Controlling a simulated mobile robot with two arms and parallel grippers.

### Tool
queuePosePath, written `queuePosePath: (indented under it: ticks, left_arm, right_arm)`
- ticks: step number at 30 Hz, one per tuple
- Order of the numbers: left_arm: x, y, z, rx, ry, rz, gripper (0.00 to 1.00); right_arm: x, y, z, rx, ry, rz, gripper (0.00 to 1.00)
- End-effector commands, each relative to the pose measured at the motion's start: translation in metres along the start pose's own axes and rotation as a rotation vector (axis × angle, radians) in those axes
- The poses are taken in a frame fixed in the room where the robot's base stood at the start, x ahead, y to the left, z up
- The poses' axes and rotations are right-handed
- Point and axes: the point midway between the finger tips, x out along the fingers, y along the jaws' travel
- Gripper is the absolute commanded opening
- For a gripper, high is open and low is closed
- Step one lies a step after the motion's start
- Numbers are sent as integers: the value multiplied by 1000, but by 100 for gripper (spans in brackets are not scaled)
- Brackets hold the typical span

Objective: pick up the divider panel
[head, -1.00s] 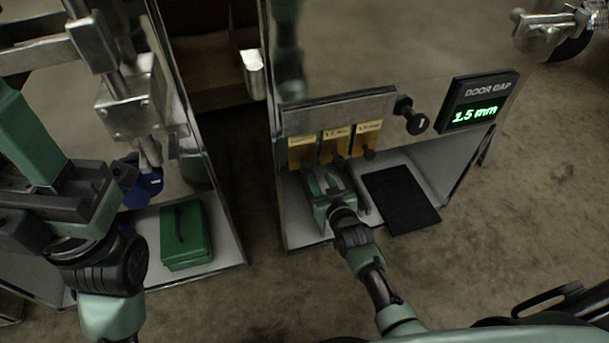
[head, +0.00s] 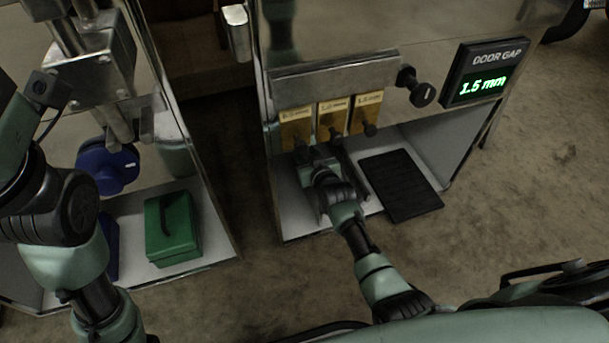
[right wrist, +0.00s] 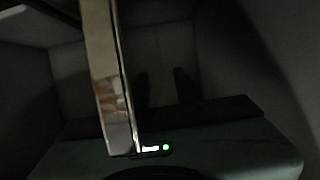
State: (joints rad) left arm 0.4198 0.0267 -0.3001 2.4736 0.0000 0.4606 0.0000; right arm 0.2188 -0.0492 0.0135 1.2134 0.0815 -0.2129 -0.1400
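I cannot clearly pick out a divider panel. A thin dark upright edge (head: 356,178) stands on the right trailer's pale shelf (head: 291,218), close to my right gripper, and may be it. My right gripper (head: 318,160) is low in that bay, below the brass tags. In the right wrist view its two dark fingers (right wrist: 163,88) are apart with nothing visible between them. A shiny metal strip (right wrist: 106,70) runs past to the left of the fingers; I cannot tell what it belongs to. My left gripper is not in view; only its arm shows at the left.
Brass tags (head: 333,118) with black knobs hang under a metal rail (head: 335,73). A black ribbed mat (head: 400,185) lies right of my right arm. The display (head: 485,75) reads 1.5 mm. A green box (head: 171,228) and a blue round part (head: 105,165) are at the left trailer.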

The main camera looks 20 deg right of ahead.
Motion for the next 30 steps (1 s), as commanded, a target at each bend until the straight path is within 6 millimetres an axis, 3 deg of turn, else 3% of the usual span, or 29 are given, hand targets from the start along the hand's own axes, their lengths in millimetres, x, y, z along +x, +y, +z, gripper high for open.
queuePosePath:
  ticks: [7,10,11,30]
  left_arm:
    - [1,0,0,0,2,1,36]
    - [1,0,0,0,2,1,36]
    - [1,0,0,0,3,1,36]
    - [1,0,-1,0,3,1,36]
  right_arm:
    - [1,0,-1,0,0,0,33]
    - [1,0,-1,0,0,0,5]
    - [1,0,-1,0,0,0,0]
    - [1,0,0,0,0,0,0]
